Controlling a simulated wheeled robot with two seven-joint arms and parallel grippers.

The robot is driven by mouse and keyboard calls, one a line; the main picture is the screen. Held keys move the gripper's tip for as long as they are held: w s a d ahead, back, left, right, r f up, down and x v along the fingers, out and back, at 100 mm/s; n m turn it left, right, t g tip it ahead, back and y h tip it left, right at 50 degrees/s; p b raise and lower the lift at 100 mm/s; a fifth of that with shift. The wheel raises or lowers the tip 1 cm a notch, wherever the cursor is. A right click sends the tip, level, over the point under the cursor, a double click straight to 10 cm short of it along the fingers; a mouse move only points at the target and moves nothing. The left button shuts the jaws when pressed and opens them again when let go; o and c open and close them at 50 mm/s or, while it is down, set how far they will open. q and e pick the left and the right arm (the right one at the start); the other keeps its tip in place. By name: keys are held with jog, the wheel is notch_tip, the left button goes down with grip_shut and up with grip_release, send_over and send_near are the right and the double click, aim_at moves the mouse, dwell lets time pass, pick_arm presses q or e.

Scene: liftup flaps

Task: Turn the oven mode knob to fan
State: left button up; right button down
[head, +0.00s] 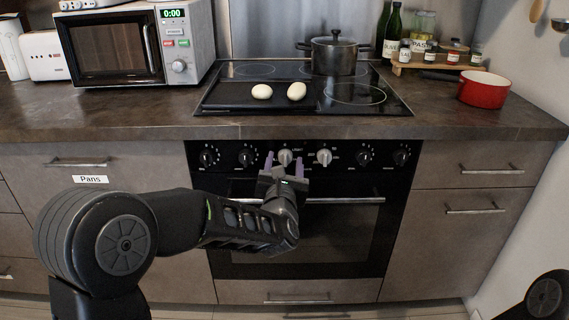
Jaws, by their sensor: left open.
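The oven (350,235) is built into the counter front below the hob. Its black panel carries a row of several knobs. Two lighter silver knobs sit in the middle, one left of centre (285,157) and one right of centre (324,157). Black knobs sit on either side. Which knob sets the mode is too small to read. My left gripper (284,160) is open, its purple fingers pointing at the panel, one on each side of the left silver knob in the picture. Contact cannot be told. My right gripper is out of view.
The oven handle (345,201) runs just below my left gripper. Two pale egg-like items (262,91) rest on the hob's dark plate. A microwave (135,45) is at left.

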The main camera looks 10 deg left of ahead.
pick_arm(q)
jog(key=shift+c, duration=0.4)
grip_shut()
